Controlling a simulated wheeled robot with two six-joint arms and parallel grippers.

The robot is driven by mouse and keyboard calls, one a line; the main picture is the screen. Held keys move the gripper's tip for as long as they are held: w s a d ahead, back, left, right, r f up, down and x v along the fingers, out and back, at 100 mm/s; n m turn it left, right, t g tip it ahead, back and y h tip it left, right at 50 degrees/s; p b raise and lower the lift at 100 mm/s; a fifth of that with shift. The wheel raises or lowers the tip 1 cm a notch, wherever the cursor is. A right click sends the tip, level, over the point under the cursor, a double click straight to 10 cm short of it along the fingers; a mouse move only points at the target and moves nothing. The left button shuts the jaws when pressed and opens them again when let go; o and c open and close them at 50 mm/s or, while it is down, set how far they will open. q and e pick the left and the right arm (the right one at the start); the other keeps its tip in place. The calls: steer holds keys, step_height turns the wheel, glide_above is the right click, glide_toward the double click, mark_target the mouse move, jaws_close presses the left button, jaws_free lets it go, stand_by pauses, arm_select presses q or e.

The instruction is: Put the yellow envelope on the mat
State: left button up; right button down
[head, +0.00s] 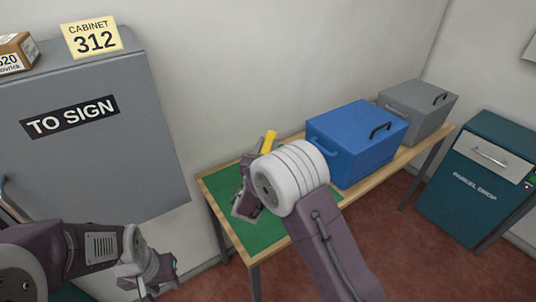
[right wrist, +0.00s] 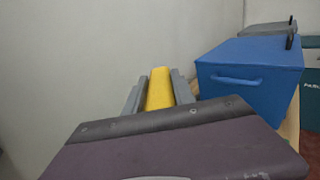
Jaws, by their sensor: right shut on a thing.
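The yellow envelope (head: 269,141) is in my right gripper (head: 262,149), over the back part of the green mat (head: 268,230). In the right wrist view the yellow envelope (right wrist: 159,88) stands up between the two grey fingers of the right gripper (right wrist: 157,92), which are shut on it. My right wrist hides its lower part, and I cannot tell whether it touches the mat. The mat lies on the left part of the wooden table (head: 254,257), partly hidden by my right arm. My left gripper (head: 163,272) is at the lower left, away from the table; its fingers are unclear.
A blue box (head: 345,150) with a dark handle stands right of the mat, with a grey box (head: 412,112) beyond it. A teal parcel drop bin (head: 470,195) stands at the right. A grey cabinet (head: 90,160) hangs on the wall at left, carrying a small carton (head: 18,55).

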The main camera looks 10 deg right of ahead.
step_height(320, 180, down, 3)
steer(key=shift+f, duration=0.15)
steer(key=shift+w+f, duration=0.1)
steer(key=shift+f, duration=0.2)
steer(key=shift+f+b, duration=0.15)
steer(key=shift+b, duration=0.15)
steer(key=c, duration=1.1)
jaws_free()
steer(key=shift+o, duration=0.2)
